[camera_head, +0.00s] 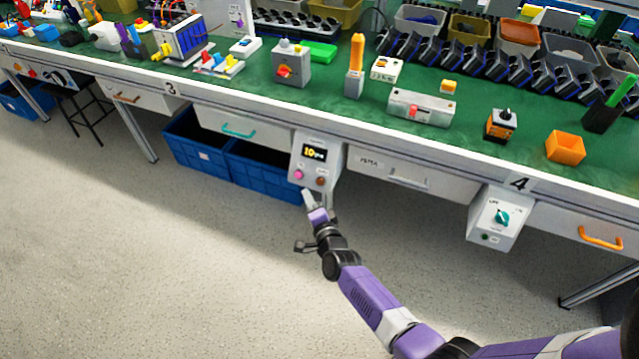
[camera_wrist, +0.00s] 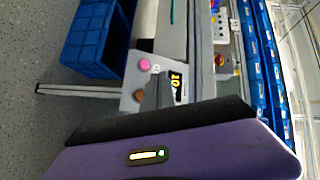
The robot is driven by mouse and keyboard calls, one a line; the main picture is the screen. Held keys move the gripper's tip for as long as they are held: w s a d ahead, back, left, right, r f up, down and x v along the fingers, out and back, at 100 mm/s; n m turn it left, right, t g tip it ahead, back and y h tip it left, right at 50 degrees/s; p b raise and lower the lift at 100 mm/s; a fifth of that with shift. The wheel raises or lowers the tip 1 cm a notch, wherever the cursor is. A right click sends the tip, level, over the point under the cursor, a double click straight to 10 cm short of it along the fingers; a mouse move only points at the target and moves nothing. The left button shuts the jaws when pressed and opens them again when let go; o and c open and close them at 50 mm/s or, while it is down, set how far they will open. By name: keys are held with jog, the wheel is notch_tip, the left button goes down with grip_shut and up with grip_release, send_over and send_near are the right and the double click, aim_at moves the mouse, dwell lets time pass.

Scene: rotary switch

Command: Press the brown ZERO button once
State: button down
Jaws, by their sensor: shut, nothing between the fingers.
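A pale control box (camera_head: 325,160) hangs at the front of the bench. It has a lit display (camera_head: 315,153) reading 10 with small, unclear marks after it. Below the display are a pink button (camera_head: 299,174) on the left and a brown button (camera_head: 320,181) on the right. My gripper (camera_head: 306,194) is shut and empty, just below and in front of the buttons, apart from the brown one as far as I can tell. In the wrist view the box lies sideways, with the brown button (camera_wrist: 138,95) and pink button (camera_wrist: 144,65) beyond my gripper.
Blue bins (camera_head: 262,172) stand under the bench left of the box. A drawer (camera_head: 390,172) is to its right, then a box with a green rotary knob (camera_head: 502,217). The green bench top (camera_head: 330,100) carries many devices. The floor in front is clear.

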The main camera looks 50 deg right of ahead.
aim_at(320, 182)
jog(key=shift+w+d+f+b, duration=0.4)
jog(key=shift+d+f+b, duration=0.3)
jog(key=shift+d+b, duration=0.65)
jog(key=shift+w+d+f+b, duration=0.4)
jog(key=shift+d+f+b, duration=0.4)
jog(key=shift+b, duration=0.8)
jog(key=shift+w+d+f+b, duration=0.4)
jog(key=shift+d+f+b, duration=0.2)
jog(key=shift+d+b, duration=0.8)
jog(key=shift+a, duration=0.15)
jog(key=shift+w+d+f+b, duration=0.1)
jog(key=shift+d+f+b, duration=0.1)
jog(key=shift+b, duration=0.35)
jog(key=shift+w+d+f+b, duration=0.15)
jog(key=shift+d+b, duration=0.35)
jog(key=shift+b, duration=0.45)
jog(key=shift+s+a+r+p, duration=0.25)
jog(key=shift+a+r+p, duration=0.3)
jog(key=shift+p, duration=0.6)
jog(key=shift+a+f, duration=0.15)
